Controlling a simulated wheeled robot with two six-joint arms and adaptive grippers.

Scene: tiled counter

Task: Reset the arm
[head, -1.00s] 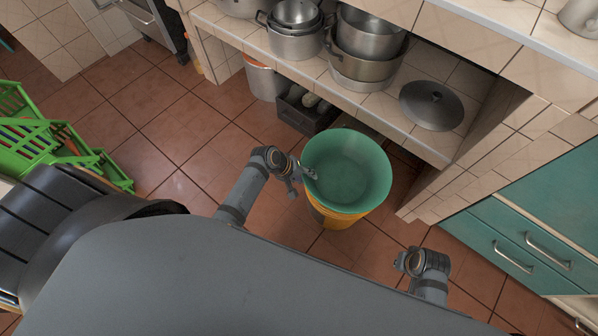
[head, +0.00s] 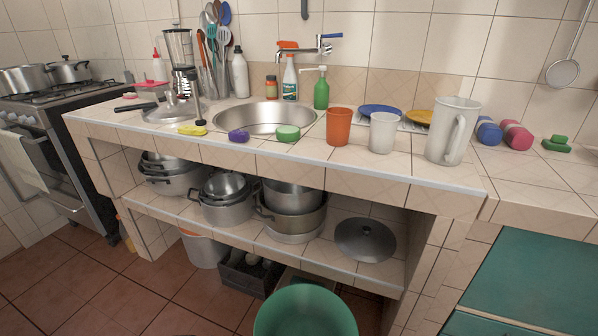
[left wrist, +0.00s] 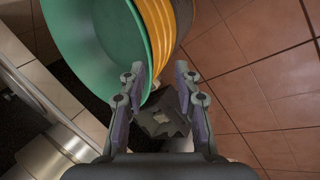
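My left gripper (left wrist: 158,90) shows in the left wrist view with its two fingers apart and nothing between them. Behind the fingers is a dark crate (left wrist: 163,118) on the floor level. A green basin (left wrist: 95,45) stands just beyond the left finger, on top of yellow round containers (left wrist: 158,30); whether the finger touches it is hard to tell. In the head view neither arm shows. The green basin (head: 305,312) is at the bottom edge there.
The tiled counter (head: 400,165) holds a sink (head: 265,118), an orange cup (head: 339,126), a white cup (head: 383,132) and a white pitcher (head: 452,130). Pots (head: 225,200) and a lid (head: 365,240) sit on the shelf below. Brown floor tiles (head: 90,285) at the left are clear.

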